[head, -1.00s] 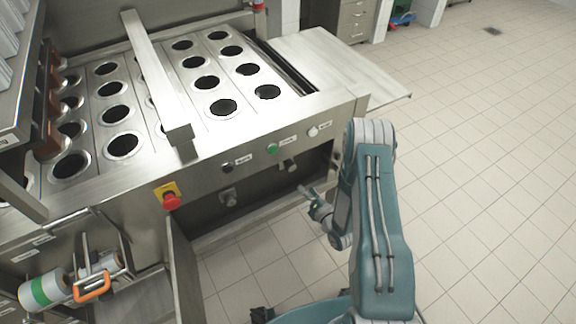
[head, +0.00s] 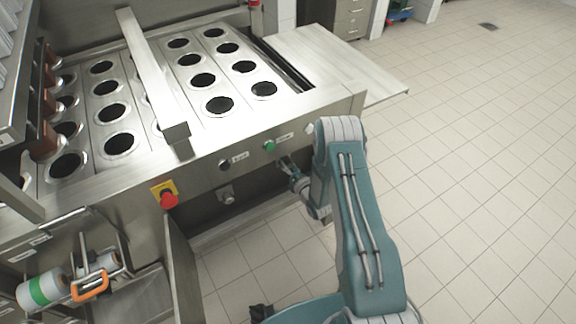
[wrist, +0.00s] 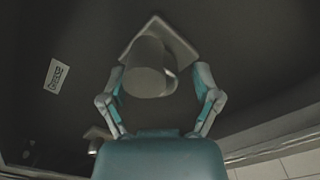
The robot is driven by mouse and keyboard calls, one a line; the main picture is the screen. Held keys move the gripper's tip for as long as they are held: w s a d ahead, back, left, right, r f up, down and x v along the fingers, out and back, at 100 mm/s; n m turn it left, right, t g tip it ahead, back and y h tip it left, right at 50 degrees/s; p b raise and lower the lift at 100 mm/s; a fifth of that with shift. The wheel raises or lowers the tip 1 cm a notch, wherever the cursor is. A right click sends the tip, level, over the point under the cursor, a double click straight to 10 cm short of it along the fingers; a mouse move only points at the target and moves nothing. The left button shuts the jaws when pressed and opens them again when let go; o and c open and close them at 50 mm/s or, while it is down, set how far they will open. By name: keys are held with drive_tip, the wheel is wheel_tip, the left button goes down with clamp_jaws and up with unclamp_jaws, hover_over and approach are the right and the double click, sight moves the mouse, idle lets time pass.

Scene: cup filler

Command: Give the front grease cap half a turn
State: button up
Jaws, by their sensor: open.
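Two grey grease caps sit under the machine's control panel. One grease cap (wrist: 149,68), a short cylinder on a square plate with a small side tab, is between the fingers of my gripper (wrist: 162,80) in the wrist view. The fingers are open on either side; the left one is close to the cap, the right one has a gap. In the head view my gripper (head: 287,165) is at the right-hand cap and mostly covers it. The other cap (head: 228,196) is to the left, and also shows in the wrist view (wrist: 97,135). I cannot tell which is the front one.
A white grease label (wrist: 58,76) is on the dark panel. Above the caps are a green button (head: 269,146) and a black knob (head: 224,164); a red emergency stop (head: 168,199) is at left. An open door (head: 183,270) stands below. The tiled floor at right is clear.

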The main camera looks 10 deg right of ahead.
clamp_jaws()
drive_tip(key=shift+m, duration=0.3)
